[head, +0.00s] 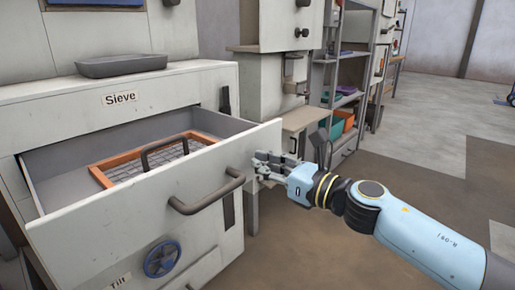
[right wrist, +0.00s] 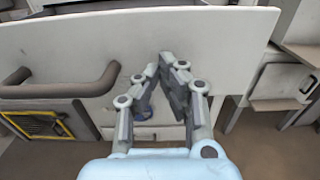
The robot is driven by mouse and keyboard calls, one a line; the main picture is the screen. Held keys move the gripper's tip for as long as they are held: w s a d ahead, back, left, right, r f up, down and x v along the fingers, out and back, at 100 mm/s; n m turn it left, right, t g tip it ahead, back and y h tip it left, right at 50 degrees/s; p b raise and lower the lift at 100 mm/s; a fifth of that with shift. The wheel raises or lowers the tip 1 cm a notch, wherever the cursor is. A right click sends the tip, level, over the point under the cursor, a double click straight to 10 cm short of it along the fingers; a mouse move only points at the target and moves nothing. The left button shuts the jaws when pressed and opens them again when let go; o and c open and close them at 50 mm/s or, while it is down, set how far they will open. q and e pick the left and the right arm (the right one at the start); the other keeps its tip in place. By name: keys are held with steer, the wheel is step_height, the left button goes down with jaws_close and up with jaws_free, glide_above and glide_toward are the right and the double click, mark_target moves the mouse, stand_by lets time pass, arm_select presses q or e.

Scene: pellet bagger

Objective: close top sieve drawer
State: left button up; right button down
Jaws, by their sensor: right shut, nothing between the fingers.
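The top sieve drawer (head: 130,205) is pulled out from the white cabinet under the "Sieve" label (head: 119,98). Inside it lies an orange-framed sieve (head: 118,170) with a dark handle. A grey bar handle (head: 205,194) is on the drawer front; it also shows at the left in the right wrist view (right wrist: 62,90). My right gripper (head: 262,167) is shut and empty at the right end of the drawer front, right of the handle. In the right wrist view the fingertips (right wrist: 167,58) meet in front of the white drawer panel (right wrist: 215,40); contact cannot be told. My left gripper is not in view.
A grey tray (head: 122,65) sits on the cabinet top. A blue handwheel (head: 162,259) is below the drawer, near a "Tilt" label. Shelves with coloured bins (head: 342,122) stand behind. The floor at the right is open.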

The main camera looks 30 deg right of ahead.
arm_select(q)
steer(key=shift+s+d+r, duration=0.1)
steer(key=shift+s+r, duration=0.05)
arm_select(e)
steer(key=shift+x, duration=0.9)
steer(key=shift+w, duration=0.1)
